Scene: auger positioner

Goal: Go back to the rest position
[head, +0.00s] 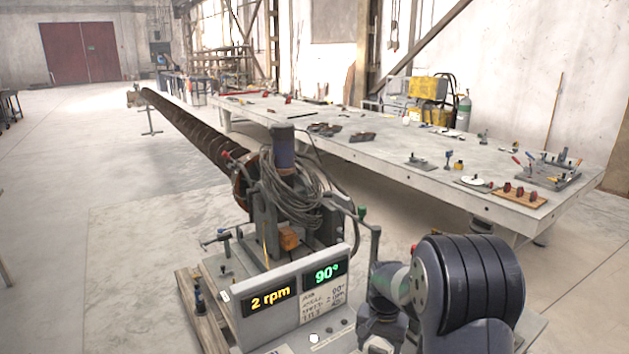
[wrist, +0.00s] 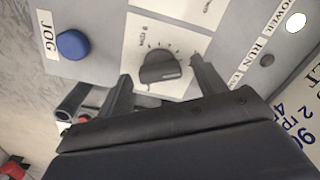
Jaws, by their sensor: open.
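In the wrist view my gripper (wrist: 163,84) is open, with its two dark fingers spread on either side of a dark rotary knob (wrist: 163,68). I cannot tell whether either finger touches the knob. The knob has a printed scale around it and sits on the grey control panel (wrist: 105,22). In the head view the control box (head: 238,318) shows "2 rpm" in yellow and "90°" in green. My arm is folded low at the right of the box there, and my gripper is not visible in that view.
A blue JOG button (wrist: 72,44) and a white lit POWER lamp (wrist: 296,22) flank the knob. A long auger (head: 190,128) runs back from the positioner with its coiled cables (head: 290,195). A long worktable (head: 370,150) with tools stands at right. The left floor is largely clear.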

